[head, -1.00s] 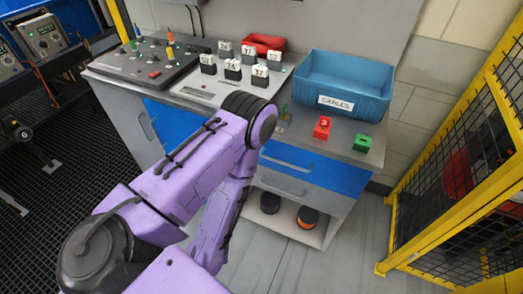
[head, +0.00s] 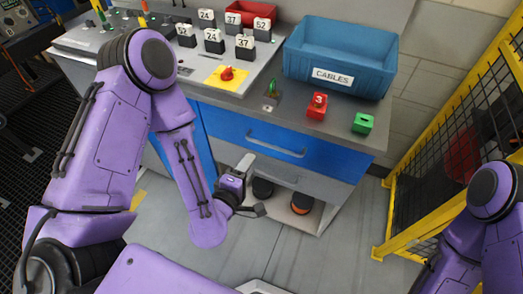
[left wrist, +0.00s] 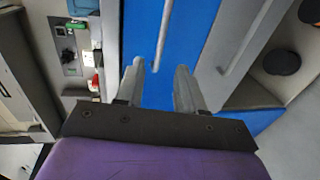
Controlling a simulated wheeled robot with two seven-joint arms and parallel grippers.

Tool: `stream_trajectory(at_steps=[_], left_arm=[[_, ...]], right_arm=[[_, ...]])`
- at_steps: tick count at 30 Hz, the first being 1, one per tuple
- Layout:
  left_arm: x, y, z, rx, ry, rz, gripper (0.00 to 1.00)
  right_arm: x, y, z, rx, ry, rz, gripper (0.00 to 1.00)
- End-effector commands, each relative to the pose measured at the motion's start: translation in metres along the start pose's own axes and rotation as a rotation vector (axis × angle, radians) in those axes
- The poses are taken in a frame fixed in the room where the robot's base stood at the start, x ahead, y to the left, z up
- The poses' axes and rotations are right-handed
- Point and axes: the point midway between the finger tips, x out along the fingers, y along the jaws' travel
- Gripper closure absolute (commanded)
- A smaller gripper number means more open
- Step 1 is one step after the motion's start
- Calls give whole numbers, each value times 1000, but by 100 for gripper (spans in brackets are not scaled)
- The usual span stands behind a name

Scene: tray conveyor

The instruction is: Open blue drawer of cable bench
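The blue drawer (head: 325,158) is the wide blue front under the cable bench's (head: 345,125) top, with a long bar handle (head: 275,146). It looks shut, flush with the bench. My left gripper (head: 253,187) is open and empty, in front of the bench, just below the handle in the head view. In the left wrist view, its two fingers (left wrist: 158,85) stand apart before the blue front (left wrist: 192,45). The handle (left wrist: 163,35) there lies beyond the fingertips, nearly between them, not visibly touched. Only part of my right arm shows in the head view; its gripper does not.
A blue cables bin (head: 340,60), a red block (head: 317,105) and a green block (head: 363,123) stand on the bench top. A grey drawer and an open shelf with dark rolls lie below. A yellow mesh fence (head: 440,150) stands at right.

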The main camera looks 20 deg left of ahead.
Motion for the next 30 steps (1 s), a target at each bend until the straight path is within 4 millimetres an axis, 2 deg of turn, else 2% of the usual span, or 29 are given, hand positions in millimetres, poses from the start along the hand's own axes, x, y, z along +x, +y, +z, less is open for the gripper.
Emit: stream_trajectory(at_steps=[1, 8, 9, 10, 16, 26, 27, 29, 30], left_arm=[[8, -6, -1, -2, 4, 5, 62], [50, -10, 0, -1, -1, 4, 62], [57, 1, 1, 4, -2, -2, 62], [64, 2, 1, 4, -3, -2, 62], [93, 1, 1, 6, -4, -4, 62], [98, -1, 2, 7, -5, -5, 62], [98, -1, 2, 7, -5, -5, 75], [98, -1, 2, 7, -5, -5, 94], [98, -1, 2, 7, -5, -5, 100]], right_arm=[[13, -1, 5, 0, 0, 0, 56], [59, -5, 25, 0, 0, 0, 56], [44, -4, 19, -1, -1, 0, 56], [41, -4, 17, 0, -1, 0, 56], [36, -3, 15, 0, 0, 0, 56], [36, -3, 15, 0, 0, 0, 56], [36, -3, 15, 0, 0, 0, 56], [36, -3, 15, 0, 0, 0, 56], [36, -3, 15, 0, 0, 0, 56]])
